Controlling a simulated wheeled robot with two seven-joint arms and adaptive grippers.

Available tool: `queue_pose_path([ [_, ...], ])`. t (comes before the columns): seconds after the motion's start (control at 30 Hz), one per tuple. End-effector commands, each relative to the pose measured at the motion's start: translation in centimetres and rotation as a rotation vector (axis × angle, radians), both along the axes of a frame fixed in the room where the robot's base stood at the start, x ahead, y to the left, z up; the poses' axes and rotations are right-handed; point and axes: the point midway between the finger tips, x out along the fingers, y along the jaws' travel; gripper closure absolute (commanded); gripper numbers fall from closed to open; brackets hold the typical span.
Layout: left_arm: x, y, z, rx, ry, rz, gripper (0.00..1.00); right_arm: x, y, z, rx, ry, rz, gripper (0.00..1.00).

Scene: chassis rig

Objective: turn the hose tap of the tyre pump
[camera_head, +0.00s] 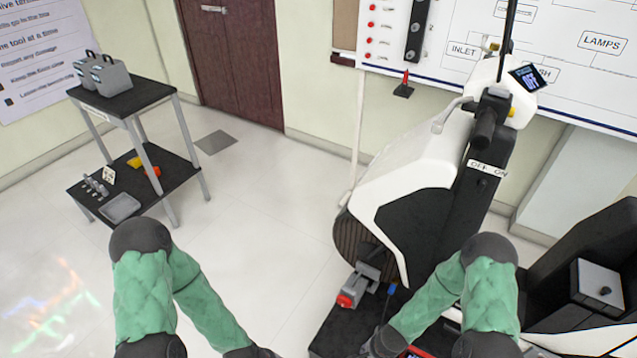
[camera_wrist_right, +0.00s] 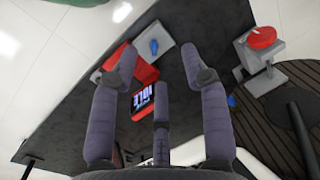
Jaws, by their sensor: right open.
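In the right wrist view, a red unit (camera_wrist_right: 148,74) with a lit display (camera_wrist_right: 142,101) lies on a dark platform; it looks like the tyre pump. A pale grey block beside it carries a small blue lever (camera_wrist_right: 153,47), which may be the hose tap. My right gripper (camera_wrist_right: 161,66) is open and empty above the unit. Its fingers stand either side of the blue lever in the picture, apart from it, and the left finger covers part of the red body.
A grey clamp with a red knob (camera_wrist_right: 262,37) stands right of my gripper, beside a dark ribbed wheel. In the head view, the white scooter (camera_head: 420,165) rises behind the platform. A grey box (camera_head: 598,285) is at right. A tool trolley (camera_head: 140,98) stands far left, with open floor between.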

Motion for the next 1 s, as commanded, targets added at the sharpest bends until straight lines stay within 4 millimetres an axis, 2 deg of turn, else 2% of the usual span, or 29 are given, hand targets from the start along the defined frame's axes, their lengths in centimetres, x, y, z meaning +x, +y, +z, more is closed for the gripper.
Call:
queue_pose_path([
  [0.03,0.0,0.0,1.1,0.000,0.000,0.000,0.60,-0.9,1.2,2.5,0.023,-0.013,0.077,0.54],
  [0.2,0.0,0.0,2.6,0.000,0.000,0.000,0.60,-4.2,4.7,7.7,0.105,-0.050,0.304,0.54],
  [0.3,0.0,0.0,3.1,0.000,0.000,0.000,0.60,-5.8,6.0,9.8,0.143,-0.061,0.391,0.54],
  [0.43,0.0,0.0,3.3,0.000,0.000,0.000,0.60,-6.8,6.9,11.1,0.169,-0.072,0.450,0.54],
  [0.77,0.0,0.0,3.2,0.000,0.000,0.000,0.60,-6.7,6.8,10.8,0.169,-0.072,0.448,0.54],
  [0.87,0.0,0.0,3.0,0.000,0.000,0.000,0.60,-5.4,6.0,9.0,0.143,-0.065,0.387,0.54],
  [1.0,0.0,0.0,2.5,0.000,0.000,0.000,0.60,-2.2,3.3,4.5,0.076,-0.040,0.218,0.54],
])
